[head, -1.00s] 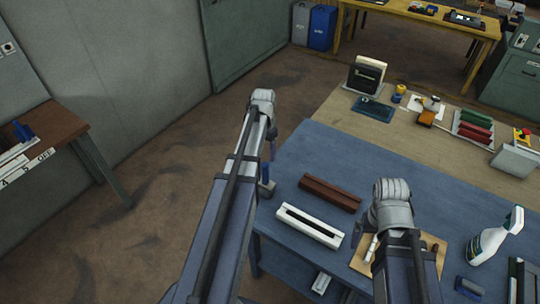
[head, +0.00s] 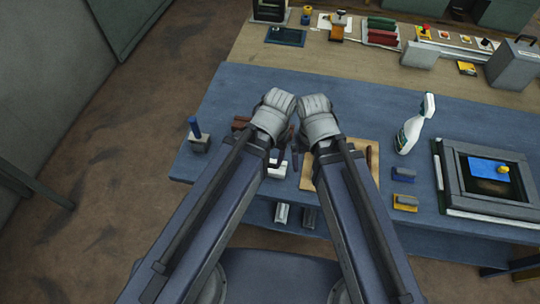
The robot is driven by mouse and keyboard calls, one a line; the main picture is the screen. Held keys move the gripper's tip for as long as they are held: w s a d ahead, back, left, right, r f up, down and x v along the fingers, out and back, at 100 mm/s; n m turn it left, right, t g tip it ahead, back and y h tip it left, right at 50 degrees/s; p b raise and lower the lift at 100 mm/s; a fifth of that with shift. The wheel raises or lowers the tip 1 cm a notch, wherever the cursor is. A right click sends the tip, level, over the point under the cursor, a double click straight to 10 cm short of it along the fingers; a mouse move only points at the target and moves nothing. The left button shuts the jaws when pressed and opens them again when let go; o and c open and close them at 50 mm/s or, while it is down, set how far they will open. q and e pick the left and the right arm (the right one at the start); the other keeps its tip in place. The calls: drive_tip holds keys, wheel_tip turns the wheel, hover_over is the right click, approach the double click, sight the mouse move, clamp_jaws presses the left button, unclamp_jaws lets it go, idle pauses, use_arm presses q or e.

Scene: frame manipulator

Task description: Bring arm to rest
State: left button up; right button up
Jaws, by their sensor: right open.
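My two arms come in from the bottom and reach forward over the blue table (head: 365,110). Their grey wrists are close together near the middle of the head view. My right gripper (head: 304,146) shows only as a small dark part beside and below its wrist; it is open, and I see nothing between its fingers. My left gripper (head: 284,141) is mostly hidden by its own wrist and arm, so its jaws cannot be made out. Both are above the table, near a brown bar (head: 240,122), a white piece (head: 277,171) and a tan board (head: 345,152), all partly covered by my arms.
A spray bottle (head: 412,128) stands right of my arms. A grey frame (head: 458,186) with a blue sheet (head: 488,167) lies farther right, beside small blocks (head: 405,202). A block with a blue handle (head: 197,135) is at the left corner. A tan bench (head: 255,48) is behind.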

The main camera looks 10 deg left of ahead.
idle(0.3)
wheel_tip(320, 180, down, 10)
drive_tip(key=b, duration=1)
drive_tip(key=shift+f, duration=0.1)
